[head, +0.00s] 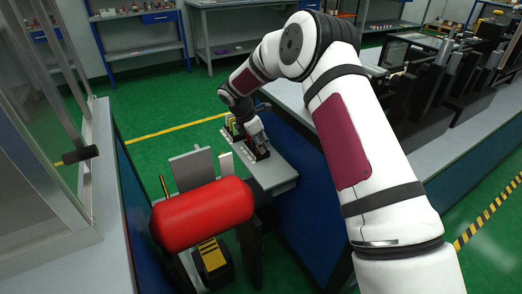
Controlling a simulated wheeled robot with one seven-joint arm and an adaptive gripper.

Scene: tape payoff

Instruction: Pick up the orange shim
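My gripper (262,153) is small and dark at the end of my white arm. It points down at small dark items on a narrow grey ledge (281,178) beside the blue bench side. Its fingers blend with these items, so I cannot tell whether it is open or holds anything. I cannot make out an orange shim; it may be hidden by the gripper or too small to see.
A small yellow-green item (232,126) is at the ledge's far end. A grey bench (107,200) runs along the left. Dark machinery (440,90) fills the right bench.

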